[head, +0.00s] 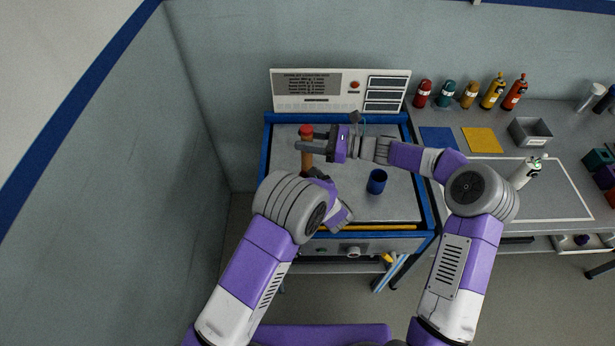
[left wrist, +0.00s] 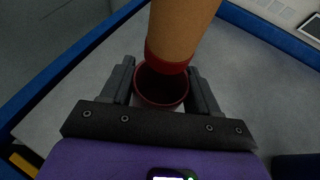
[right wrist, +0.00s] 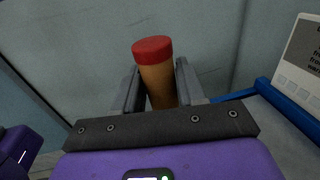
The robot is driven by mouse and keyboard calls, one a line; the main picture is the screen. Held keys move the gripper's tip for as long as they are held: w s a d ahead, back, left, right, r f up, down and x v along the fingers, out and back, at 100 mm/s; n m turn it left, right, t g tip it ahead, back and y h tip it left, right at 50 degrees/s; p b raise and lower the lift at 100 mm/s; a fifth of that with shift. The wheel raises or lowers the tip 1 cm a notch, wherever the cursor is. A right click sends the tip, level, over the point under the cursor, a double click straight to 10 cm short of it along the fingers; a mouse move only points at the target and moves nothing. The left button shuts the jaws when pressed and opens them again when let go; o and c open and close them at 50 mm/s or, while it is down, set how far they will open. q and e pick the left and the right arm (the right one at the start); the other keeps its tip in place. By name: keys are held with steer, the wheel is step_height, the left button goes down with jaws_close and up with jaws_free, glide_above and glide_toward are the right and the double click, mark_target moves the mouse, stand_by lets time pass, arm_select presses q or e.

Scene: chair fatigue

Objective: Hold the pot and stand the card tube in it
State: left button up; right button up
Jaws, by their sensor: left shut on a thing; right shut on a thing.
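The card tube is tan with red ends and stands upright in the head view (head: 307,151). My right gripper (head: 312,147) is shut on its upper part, below the red top cap, which shows in the right wrist view (right wrist: 152,50). The pot, dark red with an open mouth, is between the fingers of my left gripper (left wrist: 160,85) in the left wrist view (left wrist: 160,99). My left gripper is shut on it. The tube's red lower end (left wrist: 168,62) overlaps the far part of the pot's mouth; I cannot tell whether it is inside. My left arm mostly hides the pot in the head view.
A blue cup (head: 377,183) stands on the blue-edged table (head: 395,208), right of the grippers. A white panel (head: 340,104) stands at the back edge. A side bench (head: 560,203) holds several bottles, a grey bin (head: 530,132) and a white bottle (head: 524,174). The table's right half is mostly clear.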

steer(key=shift+f, duration=3)
steer(key=o, duration=1.1)
steer(key=shift+o, duration=0.2)
steer(key=s+d, duration=0.2)
steer(key=d, duration=0.9)
steer(key=shift+d, duration=0.4)
steer(key=shift+s, duration=0.1)
arm_select(q)
steer(key=o, duration=1.2)
steer(key=shift+c, duration=0.2)
